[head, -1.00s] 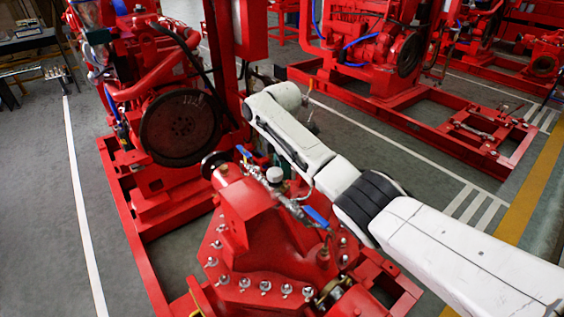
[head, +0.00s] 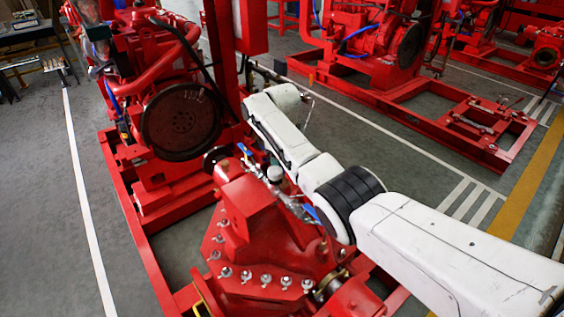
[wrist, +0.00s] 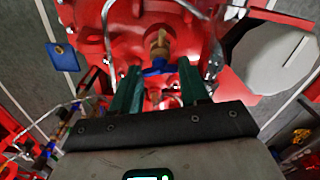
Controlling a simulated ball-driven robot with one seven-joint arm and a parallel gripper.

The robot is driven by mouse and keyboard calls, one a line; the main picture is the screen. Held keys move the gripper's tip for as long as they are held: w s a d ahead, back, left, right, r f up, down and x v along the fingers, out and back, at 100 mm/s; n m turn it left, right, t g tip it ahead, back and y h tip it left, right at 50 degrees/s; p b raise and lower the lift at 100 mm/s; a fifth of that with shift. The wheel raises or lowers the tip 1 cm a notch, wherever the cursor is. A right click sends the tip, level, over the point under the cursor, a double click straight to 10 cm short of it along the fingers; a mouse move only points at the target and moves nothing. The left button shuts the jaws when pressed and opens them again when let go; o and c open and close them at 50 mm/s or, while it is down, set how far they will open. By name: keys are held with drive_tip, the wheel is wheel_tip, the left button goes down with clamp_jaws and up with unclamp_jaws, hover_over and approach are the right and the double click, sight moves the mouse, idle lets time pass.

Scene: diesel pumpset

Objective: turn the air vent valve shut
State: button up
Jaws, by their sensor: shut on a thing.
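In the wrist view, the air vent valve has a brass body (wrist: 158,43) and a small blue handle (wrist: 156,69). It stands against the red pump casing (wrist: 90,38). My gripper (wrist: 160,66) has its two green fingers on either side of the blue handle and is shut on it. In the head view, my white arm reaches behind the pump top, and my fingers and the held handle cannot be made out there. The red pump casing (head: 250,205) is in the lower middle of the head view.
On the pump top, a pipe assembly carries a blue lever (head: 243,149) and another blue lever (head: 311,213) close to my arm. A blue plate-like part (wrist: 62,56) shows left of my fingers. The engine flywheel (head: 181,121) is behind. Grey floor is clear at left.

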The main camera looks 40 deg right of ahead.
drive_tip(key=shift+m, duration=1.5)
drive_tip(key=o, duration=1.1)
drive_tip(key=shift+c, duration=0.2)
wheel_tip(320, 180, up, 11)
drive_tip(key=shift+b, duration=0.4)
drive_tip(key=shift+f, duration=0.1)
